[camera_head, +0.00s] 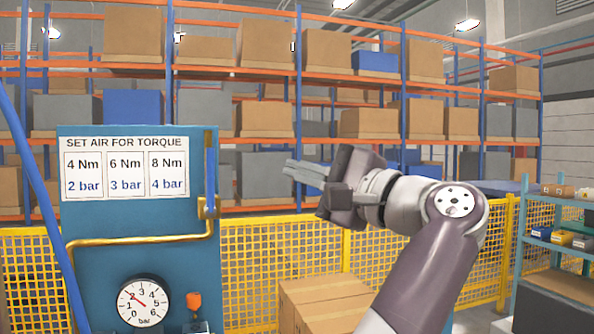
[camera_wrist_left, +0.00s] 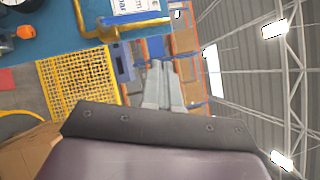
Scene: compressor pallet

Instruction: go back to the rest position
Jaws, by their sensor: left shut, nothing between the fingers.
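My left gripper (camera_head: 291,170) is raised in mid-air in the head view, its fingers pointing left toward the blue panel. Its fingers are shut with nothing between them. In the left wrist view the two grey fingers of this gripper (camera_wrist_left: 161,66) lie close together. In the head view the fingertips appear to the right of the panel, apart from it in the picture. My right gripper is not in view.
A blue panel (camera_head: 110,222) stands at left with a torque sign (camera_head: 125,168), a yellow pipe (camera_head: 140,240), a pressure gauge (camera_head: 143,302) and an orange knob (camera_head: 193,301). Behind are a yellow mesh fence (camera_head: 250,270), a cardboard box (camera_head: 325,300) and racks. A shelf (camera_head: 560,245) stands at right.

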